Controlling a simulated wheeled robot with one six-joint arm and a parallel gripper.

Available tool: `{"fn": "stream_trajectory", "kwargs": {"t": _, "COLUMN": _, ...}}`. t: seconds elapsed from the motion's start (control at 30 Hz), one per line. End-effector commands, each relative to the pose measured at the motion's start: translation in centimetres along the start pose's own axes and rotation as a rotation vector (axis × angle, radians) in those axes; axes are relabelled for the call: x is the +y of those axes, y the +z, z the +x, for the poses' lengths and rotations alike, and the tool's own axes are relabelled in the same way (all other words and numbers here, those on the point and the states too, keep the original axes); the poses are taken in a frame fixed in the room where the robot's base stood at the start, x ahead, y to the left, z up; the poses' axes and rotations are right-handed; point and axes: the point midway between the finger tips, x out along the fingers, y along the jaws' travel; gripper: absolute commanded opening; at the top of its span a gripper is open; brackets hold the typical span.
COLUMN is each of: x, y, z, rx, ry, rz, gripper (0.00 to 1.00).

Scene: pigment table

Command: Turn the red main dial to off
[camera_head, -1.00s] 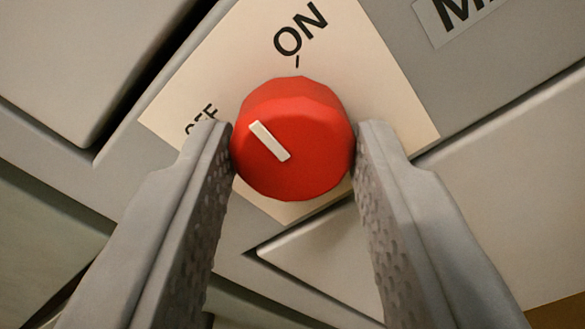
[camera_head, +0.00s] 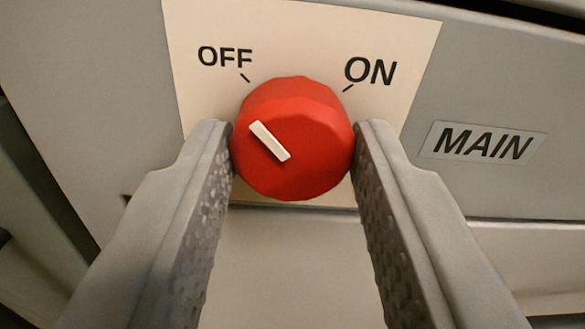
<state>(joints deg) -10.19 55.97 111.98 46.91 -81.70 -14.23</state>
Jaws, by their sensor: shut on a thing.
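The red main dial (camera_head: 310,165) sits on a cream square plate (camera_head: 300,30) in the middle of the view. Its white pointer mark slants to the upper left and lines up with the tick beside the OFF label (camera_head: 225,57). The ON label (camera_head: 370,72) is to the upper right of the dial. My gripper (camera_head: 293,150) is shut on the dial, one finger on its left side and one on its right. The fingers hide the lower left and right of the plate.
A MAIN label (camera_head: 483,144) is on the grey panel (camera_head: 520,70) to the right of the plate. A panel edge runs below the dial, with a lighter grey surface (camera_head: 290,265) under it. A dark gap shows at the far left.

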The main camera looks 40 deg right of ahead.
Motion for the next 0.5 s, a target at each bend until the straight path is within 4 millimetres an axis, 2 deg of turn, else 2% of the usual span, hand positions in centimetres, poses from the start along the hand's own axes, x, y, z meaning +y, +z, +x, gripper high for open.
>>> {"fn": "stream_trajectory", "kwargs": {"t": 0.5, "x": 0.04, "y": 0.17, "z": -0.11, "rx": -0.003, "ry": -0.001, "rz": -0.081, "gripper": 0.11}}
